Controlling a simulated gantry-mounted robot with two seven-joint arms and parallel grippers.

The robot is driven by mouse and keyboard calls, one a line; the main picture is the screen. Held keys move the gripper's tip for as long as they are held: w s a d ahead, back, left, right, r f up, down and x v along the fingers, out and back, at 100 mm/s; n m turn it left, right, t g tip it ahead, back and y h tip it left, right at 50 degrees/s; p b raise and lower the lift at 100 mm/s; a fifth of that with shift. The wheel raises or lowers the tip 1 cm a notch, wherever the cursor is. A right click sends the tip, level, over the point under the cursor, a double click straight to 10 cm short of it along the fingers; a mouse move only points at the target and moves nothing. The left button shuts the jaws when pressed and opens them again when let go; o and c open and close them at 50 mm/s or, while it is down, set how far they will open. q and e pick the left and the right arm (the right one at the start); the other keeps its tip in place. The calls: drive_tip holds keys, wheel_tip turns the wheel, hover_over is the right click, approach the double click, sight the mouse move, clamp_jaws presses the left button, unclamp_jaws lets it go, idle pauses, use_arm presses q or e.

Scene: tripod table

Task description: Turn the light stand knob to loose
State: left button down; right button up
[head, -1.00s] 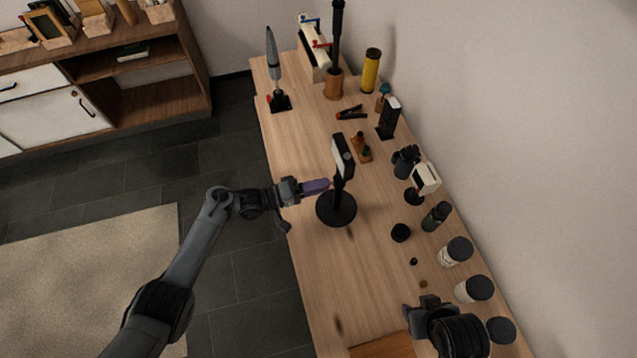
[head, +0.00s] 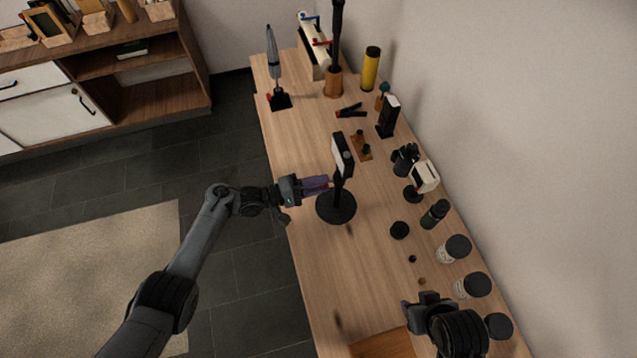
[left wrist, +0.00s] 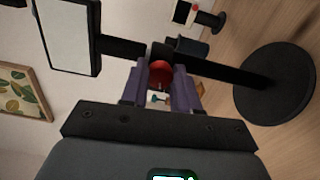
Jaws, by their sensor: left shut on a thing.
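The light stand (head: 336,206) stands upright on the table, with a round black base, a black pole and a lamp head with a pale panel (left wrist: 68,35). Its red knob (left wrist: 159,72) sits on the pole below the lamp head and shows between my fingers in the left wrist view. My left gripper (head: 328,184) reaches in from the left at pole height, its purple fingers shut on the knob. The fingers (left wrist: 160,88) hide the knob's sides. My right gripper (head: 408,308) is at the lower right over the table, away from the stand; its jaw opening is unclear.
The wooden table (head: 300,150) is clear left of the stand. Black-lidded jars (head: 456,249) and a small white-headed device (head: 424,176) line the wall side. A clamp (head: 351,111) and a yellow cylinder (head: 371,70) are farther back. A wooden board (head: 383,345) lies in front.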

use_arm(q)
drive_tip(key=c, duration=0.8)
unclamp_jaws()
drive_tip(key=shift+a, duration=0.15)
drive_tip(key=v, duration=1)
drive_tip(key=shift+s+a+p, duration=0.2)
drive_tip(key=shift+a+p, duration=0.05)
drive_tip(key=shift+p, duration=0.1)
